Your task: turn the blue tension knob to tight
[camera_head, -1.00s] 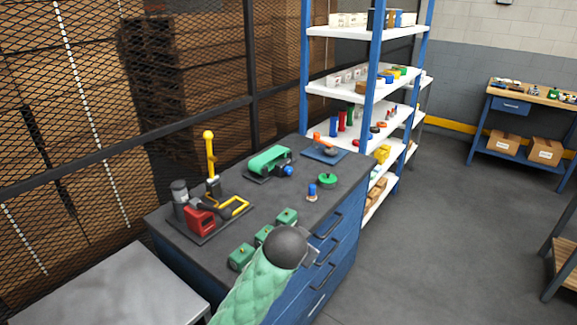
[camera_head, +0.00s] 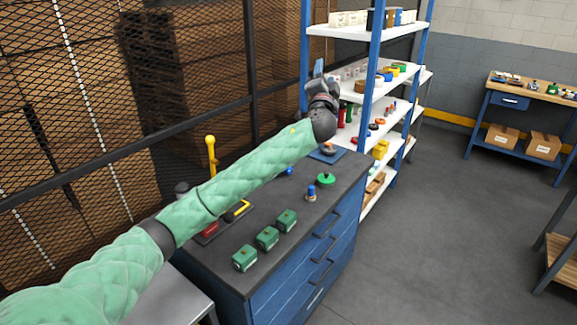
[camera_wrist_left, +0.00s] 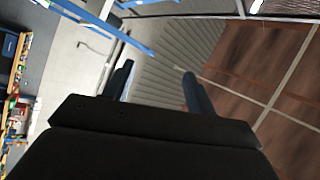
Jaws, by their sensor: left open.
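The blue tension knob (camera_head: 288,171) shows as a small blue ball just below my left forearm. It sits at the end of the green belt device, which my arm now mostly hides. My left gripper (camera_head: 320,75) is raised above the far end of the bench, beyond the knob and well apart from it, with its fingers pointing upward. In the left wrist view the gripper (camera_wrist_left: 157,72) is open and empty, with two dark fingers spread apart. The knob does not show there. My right gripper is not in view.
The dark bench top (camera_head: 268,215) carries several green boxes (camera_head: 267,238), a blue-topped piece (camera_head: 311,193), a green wheel (camera_head: 325,180) and a yellow-handled press (camera_head: 211,150). A blue-framed shelf (camera_head: 369,90) stands close behind my gripper. A mesh fence runs along the left.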

